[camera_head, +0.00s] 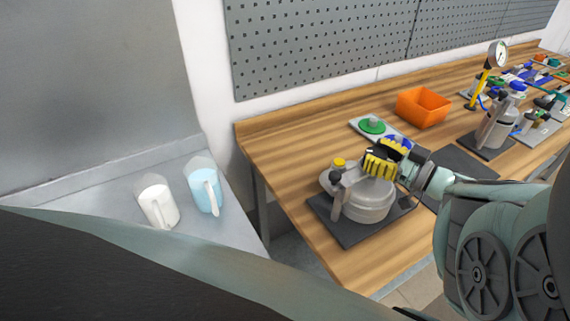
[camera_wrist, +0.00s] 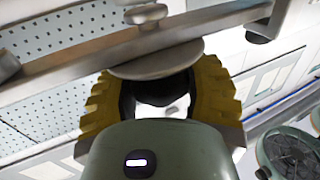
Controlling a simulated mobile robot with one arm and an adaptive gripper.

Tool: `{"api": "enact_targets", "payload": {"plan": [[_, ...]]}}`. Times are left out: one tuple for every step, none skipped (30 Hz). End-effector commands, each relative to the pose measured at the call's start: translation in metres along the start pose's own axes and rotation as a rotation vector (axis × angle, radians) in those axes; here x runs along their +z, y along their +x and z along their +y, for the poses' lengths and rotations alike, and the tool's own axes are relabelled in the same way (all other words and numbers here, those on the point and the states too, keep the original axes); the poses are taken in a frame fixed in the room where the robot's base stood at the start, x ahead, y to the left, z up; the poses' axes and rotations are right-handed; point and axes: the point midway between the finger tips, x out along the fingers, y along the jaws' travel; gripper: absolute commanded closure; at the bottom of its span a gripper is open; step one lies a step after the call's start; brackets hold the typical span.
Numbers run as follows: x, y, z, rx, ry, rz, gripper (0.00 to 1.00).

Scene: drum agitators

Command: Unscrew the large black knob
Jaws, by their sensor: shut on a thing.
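A clear, wide, lidded vessel (camera_head: 368,205) stands on a dark mat on the wooden bench, with a metal bar across its top. My gripper (camera_head: 380,162), with yellow ribbed fingers, is at the top of this vessel, coming in from the right. In the wrist view my gripper (camera_wrist: 165,85) has its two yellow fingers on either side of a dark rounded piece (camera_wrist: 155,88) below a grey disc; this appears to be the large black knob, mostly hidden. My gripper is shut on it. A smaller dark knob (camera_head: 336,177) sits at the bar's left end.
An orange bin (camera_head: 423,107) and a plate with a green round part (camera_head: 372,125) stand behind the vessel. Another vessel (camera_head: 497,130) and a gauge (camera_head: 497,54) are farther right. Two jugs (camera_head: 157,203) stand on a grey surface at left. The bench's front-left is clear.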

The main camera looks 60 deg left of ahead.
Motion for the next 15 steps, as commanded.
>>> {"api": "enact_targets", "payload": {"plan": [[0.0085,-0.0010,0.0023,-0.015,-0.003,-0.008,0.85],[0.0082,-0.0010,0.0020,-0.029,-0.003,-0.008,0.85],[0.0078,-0.0013,0.0017,-0.044,-0.001,-0.007,0.85],[0.0078,-0.0017,0.0013,-0.055,0.000,-0.008,0.85],[0.0076,-0.0019,0.0010,-0.064,0.001,-0.008,0.85],[0.0071,-0.0019,0.0010,-0.074,0.001,-0.009,0.85],[0.0070,-0.0019,0.0008,-0.081,0.002,-0.010,0.85],[0.0067,-0.0019,0.0009,-0.087,0.002,-0.010,0.85],[0.0061,-0.0020,0.0011,-0.093,0.003,-0.010,0.85],[0.0058,-0.0021,0.0012,-0.096,0.003,-0.011,0.85],[0.0056,-0.0022,0.0012,-0.099,0.004,-0.012,0.85],[0.0055,-0.0023,0.0011,-0.102,0.004,-0.013,0.85],[0.0053,-0.0023,0.0011,-0.104,0.004,-0.013,0.85],[0.0052,-0.0024,0.0011,-0.105,0.005,-0.013,0.85],[0.0050,-0.0025,0.0010,-0.106,0.005,-0.014,0.85]]}}
